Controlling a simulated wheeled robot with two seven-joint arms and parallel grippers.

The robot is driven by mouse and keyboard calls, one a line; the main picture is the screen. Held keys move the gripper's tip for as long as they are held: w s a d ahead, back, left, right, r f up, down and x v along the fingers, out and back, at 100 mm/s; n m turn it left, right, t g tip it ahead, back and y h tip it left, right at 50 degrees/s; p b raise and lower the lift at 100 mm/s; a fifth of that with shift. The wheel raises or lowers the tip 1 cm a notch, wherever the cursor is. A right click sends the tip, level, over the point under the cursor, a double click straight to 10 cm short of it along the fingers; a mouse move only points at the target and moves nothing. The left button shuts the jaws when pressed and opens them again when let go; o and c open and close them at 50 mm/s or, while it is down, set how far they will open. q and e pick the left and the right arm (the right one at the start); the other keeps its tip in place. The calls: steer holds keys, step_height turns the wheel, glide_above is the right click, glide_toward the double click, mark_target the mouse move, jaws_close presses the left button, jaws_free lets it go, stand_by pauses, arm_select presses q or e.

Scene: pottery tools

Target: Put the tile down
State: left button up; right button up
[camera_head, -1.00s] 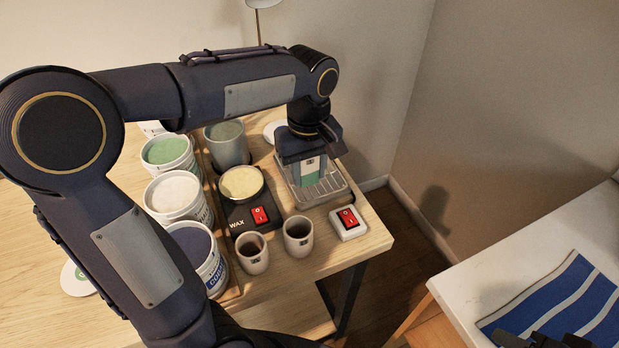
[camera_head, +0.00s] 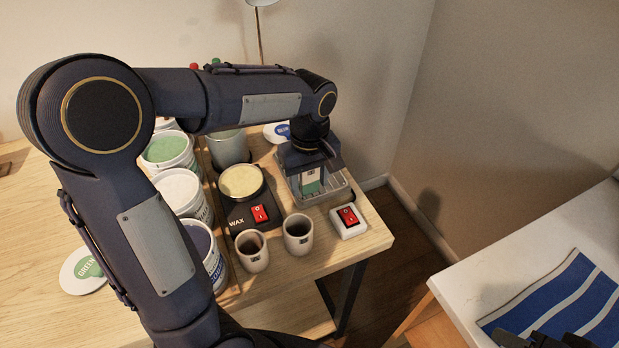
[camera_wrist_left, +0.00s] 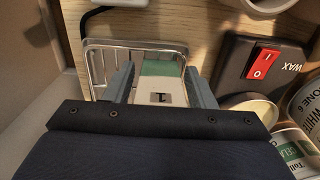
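The tile (camera_head: 311,178) is a small flat piece, pale with a dark mark on its upper part and green at its lower end. My left gripper (camera_head: 307,175) points down over the metal tray with a wire rack (camera_head: 334,192) and is shut on the tile. In the left wrist view the tile (camera_wrist_left: 160,92) sits between the two fingers (camera_wrist_left: 160,75), its green end over the rack (camera_wrist_left: 100,62). I cannot tell whether the tile touches the rack. My right gripper (camera_head: 545,340) is only partly seen at the bottom right edge; its fingers are hidden.
The wax pot (camera_head: 242,182) with its red switch stands left of the tray. Two cups (camera_head: 298,234) and a white switch box (camera_head: 348,221) stand in front. Glaze buckets (camera_head: 180,190) line the left. A striped blue cloth (camera_head: 570,295) lies on the right-hand table.

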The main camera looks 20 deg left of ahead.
arm_select(q)
steer(key=shift+o, duration=0.6)
steer(key=shift+r, duration=0.1)
steer(key=shift+r, duration=0.25)
arm_select(e)
steer(key=shift+r, duration=0.15)
arm_select(q)
step_height(320, 180, up, 12)
steer(key=shift+f+p, duration=0.15)
steer(key=shift+p, duration=0.45)
arm_select(e)
steer(key=shift+r, duration=0.45)
